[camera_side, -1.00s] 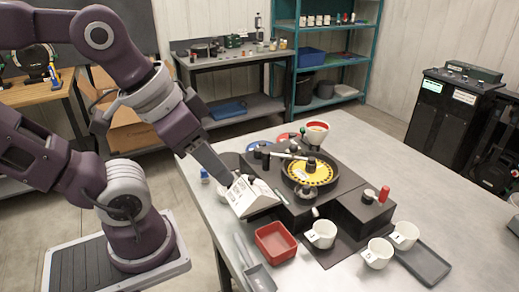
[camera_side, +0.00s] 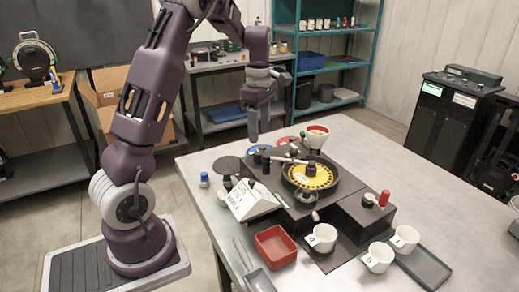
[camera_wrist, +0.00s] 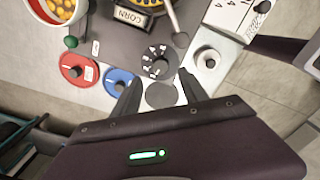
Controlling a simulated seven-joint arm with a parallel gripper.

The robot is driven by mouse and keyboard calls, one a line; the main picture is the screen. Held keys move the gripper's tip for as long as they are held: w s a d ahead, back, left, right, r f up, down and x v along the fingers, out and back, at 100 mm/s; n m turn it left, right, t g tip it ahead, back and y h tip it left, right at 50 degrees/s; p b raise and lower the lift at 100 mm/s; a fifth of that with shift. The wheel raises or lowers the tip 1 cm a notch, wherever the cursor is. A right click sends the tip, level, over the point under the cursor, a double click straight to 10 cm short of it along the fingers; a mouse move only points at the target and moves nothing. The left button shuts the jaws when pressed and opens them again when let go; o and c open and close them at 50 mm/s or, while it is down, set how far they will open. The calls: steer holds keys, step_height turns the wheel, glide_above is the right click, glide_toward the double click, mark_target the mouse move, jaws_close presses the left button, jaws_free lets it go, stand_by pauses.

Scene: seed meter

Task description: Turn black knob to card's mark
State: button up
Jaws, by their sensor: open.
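The black knob (camera_wrist: 157,62) is a round dial with white marks around its rim, seen from above at the corner of the dark machine base in the wrist view. The white card (camera_side: 250,201) stands tilted in front of the machine in the side view; its print is too small to read surely. Part of a white printed card or block also shows at the top right of the wrist view (camera_wrist: 234,14). My gripper (camera_wrist: 160,92) is open and empty, its fingers pointing toward the knob without touching it. In the side view my gripper (camera_side: 253,136) hangs above the table's far left part.
A red dial (camera_wrist: 76,69) and a blue dial (camera_wrist: 118,82) lie left of the knob, and a plain grey disc (camera_wrist: 161,95) lies below it. The yellow seed plate (camera_side: 310,176) is on the machine. White cups (camera_side: 321,237) and a red tray (camera_side: 275,246) stand in front.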

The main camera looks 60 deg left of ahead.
mark_target(259, 152)
step_height(259, 152, down, 7)
steer(key=shift+r, duration=0.1)
jaws_close()
steer(key=shift+m, duration=0.4)
steer(key=m, duration=0.4)
steer(key=shift+m, duration=0.4)
steer(key=m, duration=1.2)
steer(key=shift+m, duration=0.4)
steer(key=m, duration=0.5)
steer(key=shift+m, duration=0.3)
